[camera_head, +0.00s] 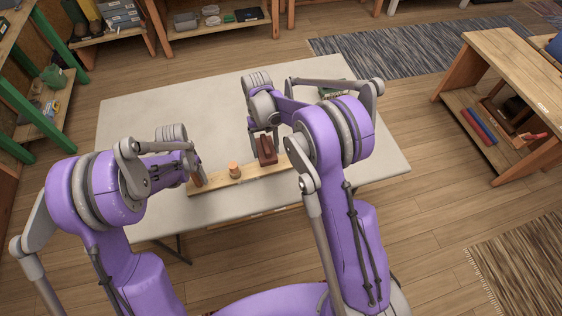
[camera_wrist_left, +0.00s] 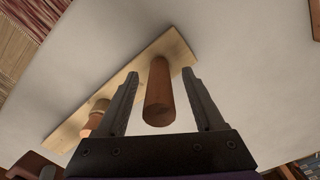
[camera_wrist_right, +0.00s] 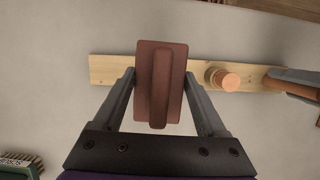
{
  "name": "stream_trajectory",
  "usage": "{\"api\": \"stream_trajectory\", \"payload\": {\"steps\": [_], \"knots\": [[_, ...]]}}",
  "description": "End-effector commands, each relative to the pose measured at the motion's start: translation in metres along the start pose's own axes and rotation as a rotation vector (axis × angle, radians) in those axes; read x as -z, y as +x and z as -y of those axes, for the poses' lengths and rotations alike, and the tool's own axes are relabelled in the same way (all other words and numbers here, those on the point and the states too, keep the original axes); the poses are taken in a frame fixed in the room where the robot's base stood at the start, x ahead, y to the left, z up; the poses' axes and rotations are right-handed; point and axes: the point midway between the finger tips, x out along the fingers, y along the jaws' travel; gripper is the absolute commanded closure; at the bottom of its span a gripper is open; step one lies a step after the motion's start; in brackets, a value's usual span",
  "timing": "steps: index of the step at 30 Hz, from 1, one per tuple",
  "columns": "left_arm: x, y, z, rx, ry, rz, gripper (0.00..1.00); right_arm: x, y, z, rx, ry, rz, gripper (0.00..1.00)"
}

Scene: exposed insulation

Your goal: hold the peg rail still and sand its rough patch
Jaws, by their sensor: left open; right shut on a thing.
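The peg rail (camera_head: 212,184) is a pale wooden strip lying on the table, with round pegs standing up from it. My left gripper (camera_head: 197,175) is open at the rail's left end, its fingers (camera_wrist_left: 162,95) on either side of a brown peg (camera_wrist_left: 159,92), with gaps showing. Another, lighter-topped peg (camera_head: 234,170) stands between my grippers; it also shows in the right wrist view (camera_wrist_right: 222,79). My right gripper (camera_wrist_right: 160,100) is shut on a reddish-brown sanding block (camera_wrist_right: 174,85), over the rail's other end (camera_wrist_right: 106,69). I cannot make out a rough patch; the block hides part of the rail.
The pale table (camera_head: 130,115) has free room behind and left of the rail. A green-backed brush (camera_wrist_right: 20,166) lies on the table beyond my right arm. A wooden bench (camera_head: 510,70) stands right, and green-framed shelving (camera_head: 30,85) stands left.

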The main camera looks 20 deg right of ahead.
Motion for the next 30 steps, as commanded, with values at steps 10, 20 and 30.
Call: {"api": "stream_trajectory", "payload": {"steps": [10, 20, 30], "knots": [[-0.001, -0.073, -0.001, 0.000, 0.000, 0.000, 0.31, 0.000, 0.000, 0.000, 0.000, 0.000, 0.000, 0.78], [0.000, -0.103, 0.000, 0.000, 0.000, 0.000, 0.31, 0.000, 0.000, 0.000, 0.000, 0.000, 0.000, 0.78], [-0.006, -0.112, -0.002, 0.007, -0.016, -0.014, 0.31, -0.001, 0.000, -0.003, 0.000, 0.001, 0.000, 0.78]]}}
